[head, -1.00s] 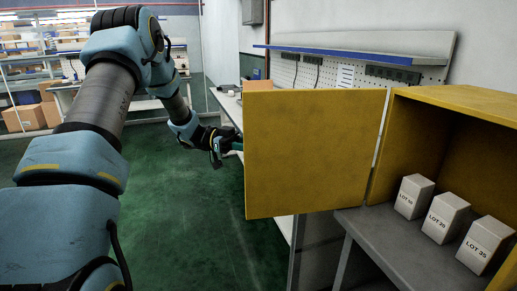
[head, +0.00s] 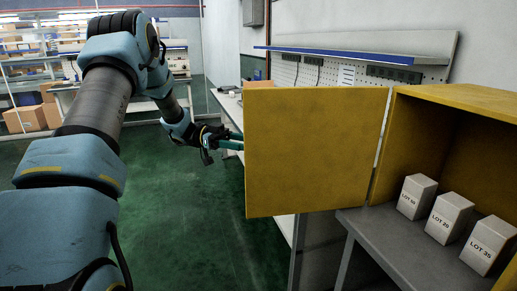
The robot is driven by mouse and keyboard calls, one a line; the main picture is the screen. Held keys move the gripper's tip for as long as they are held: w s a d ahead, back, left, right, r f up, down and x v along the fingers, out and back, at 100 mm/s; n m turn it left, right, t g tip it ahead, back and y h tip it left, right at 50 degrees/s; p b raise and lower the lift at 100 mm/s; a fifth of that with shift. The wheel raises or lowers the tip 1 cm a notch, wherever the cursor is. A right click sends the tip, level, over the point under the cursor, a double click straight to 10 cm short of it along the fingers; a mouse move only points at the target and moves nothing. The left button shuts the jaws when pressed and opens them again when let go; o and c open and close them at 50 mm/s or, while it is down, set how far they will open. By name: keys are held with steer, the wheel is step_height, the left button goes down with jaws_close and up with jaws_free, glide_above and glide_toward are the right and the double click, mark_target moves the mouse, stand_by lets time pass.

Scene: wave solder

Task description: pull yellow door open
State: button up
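The yellow door (head: 315,150) stands wide open, swung out to the left of the yellow cabinet (head: 470,100). Its hinge edge is beside the cabinet's left wall. My gripper (head: 238,141) is at the door's free left edge, level with its middle. Two teal fingers show apart from each other, with a gap between them. The fingertips reach the door's edge and are partly hidden behind it. I see no handle, and I cannot tell whether the fingers touch the door.
Inside the cabinet, white boxes marked LOT (head: 449,217) stand in a row on a grey surface. A workbench (head: 230,105) with a pegboard (head: 340,75) and blue-edged shelf lies behind the door. Green floor (head: 185,220) is clear below my arm. Shelving with cartons stands far left.

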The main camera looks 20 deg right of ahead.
steer(key=b+v, duration=0.1)
steer(key=v, duration=0.6)
steer(key=shift+w+r, duration=0.1)
steer(key=shift+w, duration=0.05)
